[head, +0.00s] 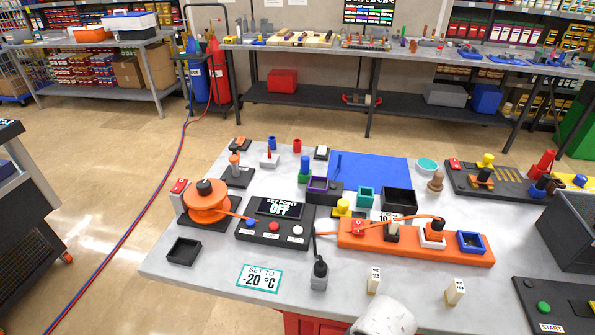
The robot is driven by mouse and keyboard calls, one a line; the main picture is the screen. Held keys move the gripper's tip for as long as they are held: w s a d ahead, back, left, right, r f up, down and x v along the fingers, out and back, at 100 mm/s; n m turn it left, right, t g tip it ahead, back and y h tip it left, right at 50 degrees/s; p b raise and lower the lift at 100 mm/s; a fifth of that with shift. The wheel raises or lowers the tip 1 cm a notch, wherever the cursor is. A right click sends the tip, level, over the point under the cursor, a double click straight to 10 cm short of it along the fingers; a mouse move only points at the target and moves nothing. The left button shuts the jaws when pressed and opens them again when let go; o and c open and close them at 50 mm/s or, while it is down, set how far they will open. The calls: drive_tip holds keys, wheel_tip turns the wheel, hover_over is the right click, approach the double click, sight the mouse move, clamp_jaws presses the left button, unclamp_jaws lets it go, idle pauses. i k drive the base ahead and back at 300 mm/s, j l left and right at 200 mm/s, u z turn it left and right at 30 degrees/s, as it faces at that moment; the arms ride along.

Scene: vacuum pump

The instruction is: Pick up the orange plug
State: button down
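The orange plug (433,232) appears to be the small orange and dark piece seated in a white square block on the long orange base (370,243), right of centre on the grey table. An orange cord runs from near it to the left, over the base. Beside it on the left, a dark plug sits in another white block (391,235). A rounded white part of my arm shows at the bottom edge, in front of the base. My gripper's fingers are not visible, so its state does not show.
An orange cable reel (204,206) and a black control box (275,228) reading "SET POINT OFF" stand to the left. A blue square socket (471,242) is at the base's right end. Small white labelled blocks (455,291) stand at the front. A black bin (570,232) is at right.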

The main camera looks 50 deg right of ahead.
sight(434, 229)
drive_tip(key=k+j+z, duration=0.25)
drive_tip(key=z, duration=0.15)
drive_tip(key=k+j+z, duration=0.1)
drive_tip(key=k+z, duration=0.35)
drive_tip(key=k, duration=0.05)
